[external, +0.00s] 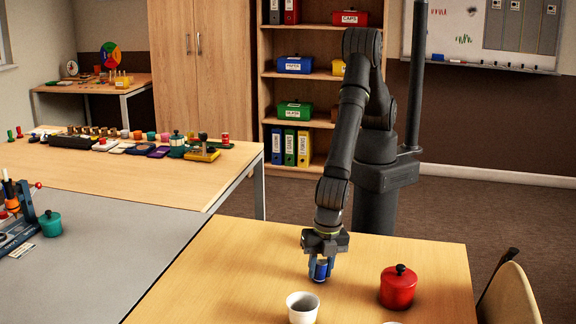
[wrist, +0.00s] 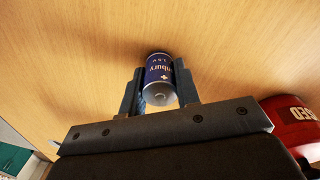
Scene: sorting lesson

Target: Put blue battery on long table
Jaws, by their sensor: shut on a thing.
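The blue battery (wrist: 160,76) has a silver end and white lettering. My gripper (wrist: 158,88) is shut on it, with one finger on each side. In the external view my gripper (external: 321,268) points down over the near wooden table (external: 225,265), and the battery (external: 320,271) shows between its fingers. I cannot tell whether the battery touches the tabletop. A longer wooden table (external: 150,168) stands at the back left, with many small items along its far side and a clear front part.
A white cup (external: 302,308) and a red lidded pot (external: 398,290) stand near my gripper. A grey table (external: 105,255) at left holds a teal pot (external: 50,223) and a small device. A chair (external: 510,297) stands at right.

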